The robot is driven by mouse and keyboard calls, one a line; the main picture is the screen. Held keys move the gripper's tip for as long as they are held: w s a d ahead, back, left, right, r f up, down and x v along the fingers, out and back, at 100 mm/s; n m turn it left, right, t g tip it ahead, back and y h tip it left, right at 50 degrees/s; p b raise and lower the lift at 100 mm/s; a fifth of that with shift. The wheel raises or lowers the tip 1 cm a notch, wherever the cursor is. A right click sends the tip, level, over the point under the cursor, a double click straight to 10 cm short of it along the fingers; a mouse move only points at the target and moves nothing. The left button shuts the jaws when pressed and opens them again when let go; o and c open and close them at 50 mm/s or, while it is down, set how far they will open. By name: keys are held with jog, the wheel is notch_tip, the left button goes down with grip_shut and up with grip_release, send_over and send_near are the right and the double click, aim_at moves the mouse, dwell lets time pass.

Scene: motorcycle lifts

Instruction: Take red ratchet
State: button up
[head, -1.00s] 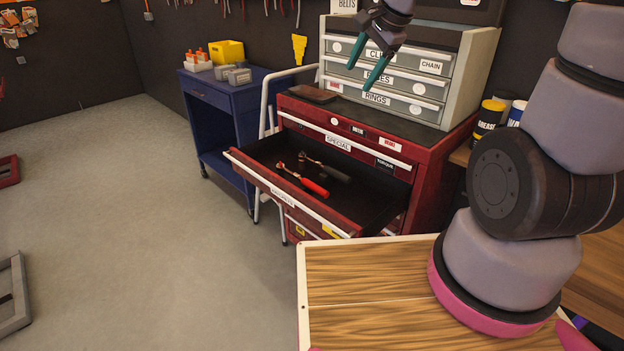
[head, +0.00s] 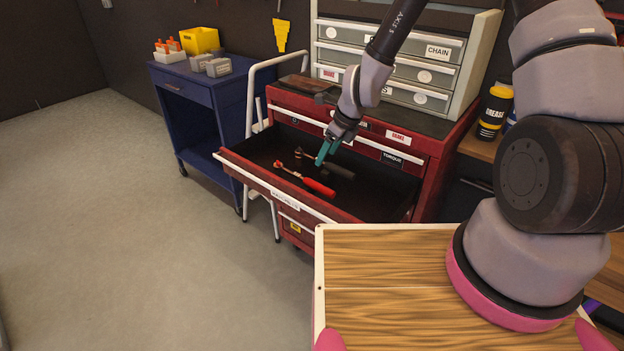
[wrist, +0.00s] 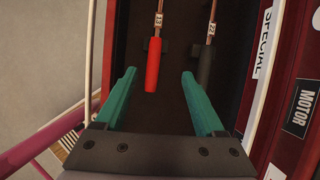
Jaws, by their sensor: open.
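The red ratchet (head: 305,180) lies in the open drawer (head: 248,178) of the red tool chest, with a metal shaft and a red handle. In the wrist view its red handle (wrist: 153,68) points toward me, with a tag marked 13 on the shaft. A dark-handled ratchet (head: 332,167) lies beside it; its handle (wrist: 206,65) shows at the right in the wrist view, tagged 22. My gripper (head: 323,155) is open above the drawer. Its teal fingers (wrist: 157,82) are apart, with the red handle nearer the left finger and nothing held.
The red chest (head: 425,150) stands behind the drawer, with a grey drawer cabinet (head: 436,72) on top. A blue cart (head: 215,125) stands at left with a white rail beside it. A wooden board (head: 385,270) is in front. Floor at left is clear.

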aim_at(312, 181)
jog(key=shift+m, duration=0.3)
jog(key=x, duration=0.6)
jog(key=shift+s+f, duration=0.1)
jog(key=x, duration=0.5)
jog(key=shift+s+a+f, duration=0.2)
jog(key=shift+a+f, duration=0.05)
jog(key=shift+a, duration=0.1)
grip_shut()
dwell(0.7)
